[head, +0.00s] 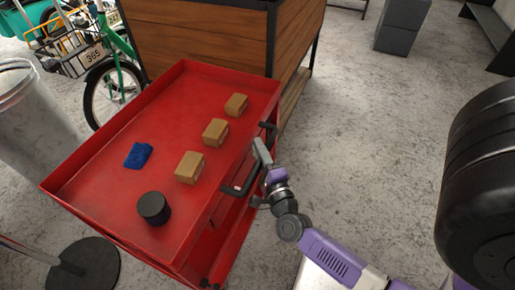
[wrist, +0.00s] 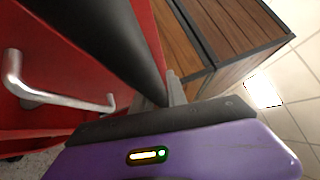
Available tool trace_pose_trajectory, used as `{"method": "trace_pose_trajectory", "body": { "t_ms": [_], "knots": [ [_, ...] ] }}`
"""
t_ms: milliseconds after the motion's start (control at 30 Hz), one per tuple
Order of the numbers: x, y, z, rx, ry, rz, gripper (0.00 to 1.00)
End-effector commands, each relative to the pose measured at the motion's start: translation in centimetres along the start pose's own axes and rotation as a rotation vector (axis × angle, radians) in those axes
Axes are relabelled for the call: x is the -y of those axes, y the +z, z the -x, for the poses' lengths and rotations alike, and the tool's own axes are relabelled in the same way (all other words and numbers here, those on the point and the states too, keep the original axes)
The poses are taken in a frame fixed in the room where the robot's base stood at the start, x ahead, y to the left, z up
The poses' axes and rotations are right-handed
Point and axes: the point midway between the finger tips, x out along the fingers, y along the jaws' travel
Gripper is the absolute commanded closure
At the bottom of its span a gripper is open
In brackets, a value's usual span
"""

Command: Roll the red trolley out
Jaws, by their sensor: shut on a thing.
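The red trolley (head: 105,165) stands left of centre in the head view, its top tray holding several items. A black handle (head: 238,188) runs along its right side. My gripper (head: 262,155) is shut on this handle, at the trolley's right side. In the wrist view, the dark handle bar (wrist: 115,40) crosses close in front of my gripper (wrist: 172,95), with the red trolley side (wrist: 60,20) behind it. The fingertips are partly hidden by the bar.
The tray carries three cardboard boxes (head: 214,132), a blue cloth (head: 138,155) and a black round tin (head: 154,208). A wooden cabinet (head: 200,40) is right behind the trolley. A metal bin (head: 30,120) and a post base (head: 88,265) stand left.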

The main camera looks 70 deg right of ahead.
Motion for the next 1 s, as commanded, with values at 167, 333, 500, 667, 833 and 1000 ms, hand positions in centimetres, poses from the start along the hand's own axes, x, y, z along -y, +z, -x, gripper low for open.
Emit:
{"method": "trace_pose_trajectory", "body": {
  "t_ms": [167,333,500,667,833,1000],
  "knots": [
    [0.0,-0.2,0.0,-0.004,0.0,0.002,0.6],
    [0.0,-0.1,0.0,-0.003,0.0,0.001,0.6],
    [0.0,-0.1,0.2,-0.002,0.0,0.001,0.6],
    [-0.1,-0.1,1.8,-0.002,0.002,0.003,0.6],
    [-0.2,-0.2,4.7,-0.001,0.003,0.002,0.6],
    [-0.1,-0.2,6.9,-0.003,0.002,0.003,0.6]
  ]
}}
